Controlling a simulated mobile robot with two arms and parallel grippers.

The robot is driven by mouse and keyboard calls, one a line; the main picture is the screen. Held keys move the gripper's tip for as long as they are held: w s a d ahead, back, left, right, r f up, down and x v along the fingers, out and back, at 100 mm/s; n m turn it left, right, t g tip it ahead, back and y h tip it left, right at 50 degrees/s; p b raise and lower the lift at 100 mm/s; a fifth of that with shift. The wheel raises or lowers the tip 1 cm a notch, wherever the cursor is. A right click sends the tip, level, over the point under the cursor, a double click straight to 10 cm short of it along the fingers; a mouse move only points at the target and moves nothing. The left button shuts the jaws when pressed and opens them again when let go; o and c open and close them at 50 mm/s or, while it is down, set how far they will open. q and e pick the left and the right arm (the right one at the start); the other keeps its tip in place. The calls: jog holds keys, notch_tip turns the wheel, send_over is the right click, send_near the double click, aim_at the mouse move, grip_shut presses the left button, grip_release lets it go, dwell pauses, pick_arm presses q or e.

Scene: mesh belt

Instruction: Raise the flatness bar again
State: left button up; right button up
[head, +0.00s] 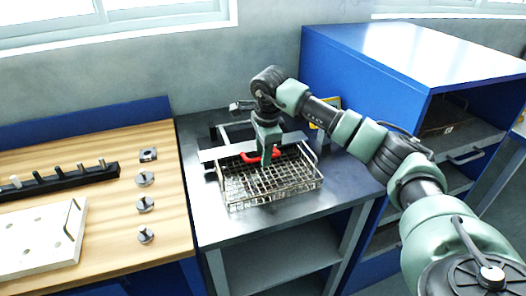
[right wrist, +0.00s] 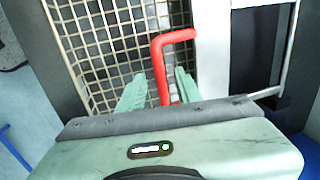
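The flatness bar (head: 222,152) is a pale flat strip lying across the wire mesh basket (head: 270,192) on the dark metal table. In the right wrist view the pale bar (right wrist: 212,50) runs beside the mesh (right wrist: 105,45). Its red handle (head: 264,158) sits under my right gripper (head: 268,148). In the right wrist view the red handle (right wrist: 174,38) passes between the two green fingers (right wrist: 160,84), with gaps showing on both sides. The right gripper is open around it. Whether the fingers touch it lower down is hidden. My left gripper is not in view.
A wooden bench (head: 115,165) at left carries a black rail with pegs (head: 60,178), a white block (head: 40,240) and several small metal parts. A blue cabinet (head: 350,75) stands at right, behind my right arm. The table front is clear.

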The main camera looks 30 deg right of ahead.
grip_shut()
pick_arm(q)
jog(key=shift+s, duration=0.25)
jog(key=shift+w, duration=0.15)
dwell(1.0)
